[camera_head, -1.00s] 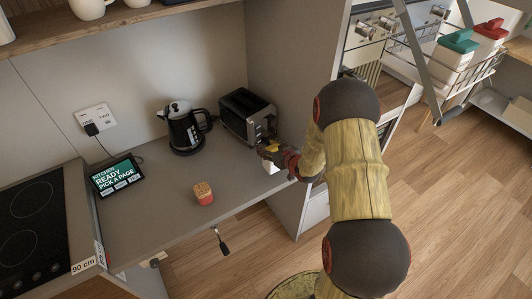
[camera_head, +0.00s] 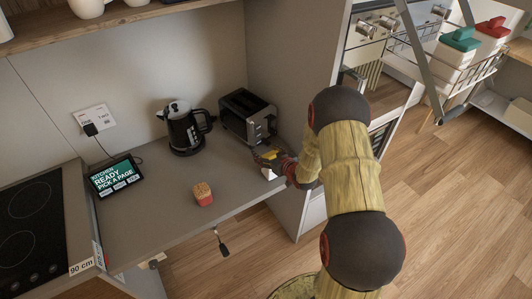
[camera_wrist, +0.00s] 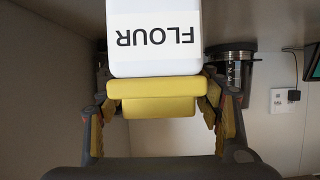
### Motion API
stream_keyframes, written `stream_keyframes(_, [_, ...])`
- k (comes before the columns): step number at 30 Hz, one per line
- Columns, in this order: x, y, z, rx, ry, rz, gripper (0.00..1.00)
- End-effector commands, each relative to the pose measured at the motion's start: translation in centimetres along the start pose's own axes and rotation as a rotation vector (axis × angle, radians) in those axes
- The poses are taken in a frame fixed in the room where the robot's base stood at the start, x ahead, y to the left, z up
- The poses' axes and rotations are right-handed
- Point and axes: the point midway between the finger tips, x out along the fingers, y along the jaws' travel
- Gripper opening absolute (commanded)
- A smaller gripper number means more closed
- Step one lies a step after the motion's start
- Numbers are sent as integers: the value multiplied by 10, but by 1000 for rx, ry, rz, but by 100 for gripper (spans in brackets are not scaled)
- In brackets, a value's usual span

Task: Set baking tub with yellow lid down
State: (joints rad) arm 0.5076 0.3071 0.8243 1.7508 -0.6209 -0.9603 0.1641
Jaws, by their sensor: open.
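The baking tub is white with a yellow lid and a FLOUR label. In the wrist view the tub (camera_wrist: 155,55) appears upside down, with its lid (camera_wrist: 157,97) between my fingers. My gripper (camera_wrist: 160,108) is open, with a finger on each side of the lid. In the head view my gripper (camera_head: 274,162) is at the counter's right end, in front of the toaster. It mostly hides the tub; a bit of the yellow lid (camera_head: 270,154) and of the white body show. The tub looks upright at the counter, but its base is hidden.
A toaster (camera_head: 247,116) stands just behind the tub, with a black kettle (camera_head: 184,128) to its left. A small red and tan box (camera_head: 202,194) and a tablet (camera_head: 116,176) are farther left. A crank handle (camera_head: 222,243) hangs at the front edge. The middle counter (camera_head: 160,205) is clear.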

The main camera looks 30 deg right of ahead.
Motion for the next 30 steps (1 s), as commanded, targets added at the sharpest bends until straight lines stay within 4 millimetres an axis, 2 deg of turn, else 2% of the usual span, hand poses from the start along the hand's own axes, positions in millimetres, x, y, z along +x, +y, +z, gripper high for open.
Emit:
stream_keyframes(11, [-1, 0, -2, 0, 0, 0, 68])
stream_keyframes(14, [-7, 1, -4, 0, 0, 1, 68])
stream_keyframes(17, [-23, 1, -4, 1, 0, 2, 68])
stream_keyframes(24, [-73, 1, -4, 0, 1, 3, 68])
stream_keyframes(30, [-106, 1, -3, 1, 1, 2, 68])
